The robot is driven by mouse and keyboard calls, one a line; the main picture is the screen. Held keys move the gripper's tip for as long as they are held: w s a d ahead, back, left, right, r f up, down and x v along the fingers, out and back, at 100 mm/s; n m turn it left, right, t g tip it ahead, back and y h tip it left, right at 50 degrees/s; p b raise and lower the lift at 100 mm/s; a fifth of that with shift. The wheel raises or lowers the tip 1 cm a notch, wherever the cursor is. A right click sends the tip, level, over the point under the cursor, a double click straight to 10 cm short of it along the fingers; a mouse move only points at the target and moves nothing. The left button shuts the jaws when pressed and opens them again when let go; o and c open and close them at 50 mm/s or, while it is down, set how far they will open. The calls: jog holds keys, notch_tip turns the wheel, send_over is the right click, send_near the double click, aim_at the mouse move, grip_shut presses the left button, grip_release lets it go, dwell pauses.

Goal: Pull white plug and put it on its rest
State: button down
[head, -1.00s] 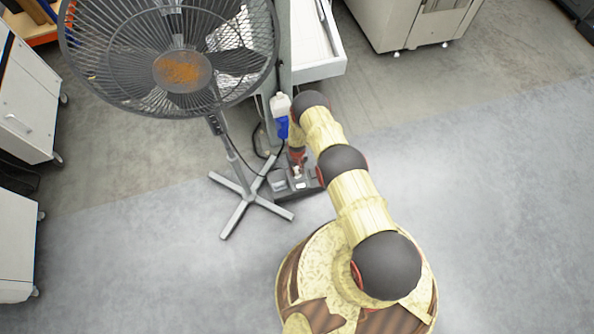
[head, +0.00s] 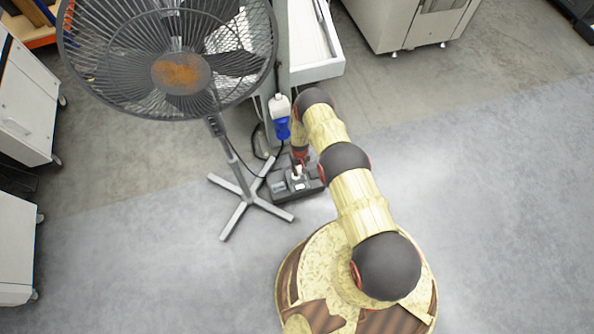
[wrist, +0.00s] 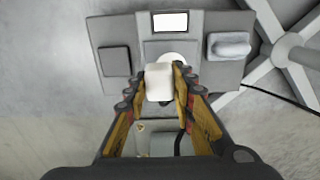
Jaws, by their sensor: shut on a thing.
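The white plug (wrist: 158,80) is a pale block between my fingertips in the wrist view. My gripper (wrist: 160,88) is shut on it, one dark and yellow finger on each side. In the head view the white plug (head: 297,171) is a small pale spot under my gripper, over a grey floor unit (head: 280,195). The wrist view shows this unit (wrist: 200,74) with a dark square pad at left, a white label and a grey raised block at right. A white round part shows just behind the plug. I cannot tell whether the plug is still seated.
A large fan (head: 180,75) stands left of the unit, its cross-shaped foot (head: 247,200) close beside it. A blue connector (head: 281,128) hangs from a white socket (head: 279,105) behind. Black cable loops near the fan foot. The floor to the right is clear.

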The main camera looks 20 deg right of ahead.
jog(key=shift+s+d+f+b, duration=0.1)
jog(key=shift+d+f+b, duration=0.1)
jog(key=shift+d, duration=1.15)
jog(key=shift+d+f+b, duration=0.15)
jog(key=shift+d+b, duration=0.05)
jog(key=shift+d, duration=1.2)
jog(key=shift+s+d+f+b, duration=0.1)
jog(key=shift+d+f+b, duration=0.1)
jog(key=shift+d, duration=1.15)
jog(key=shift+f, duration=2.25)
jog(key=c, duration=1.4)
grip_release()
jog(key=shift+r, duration=6)
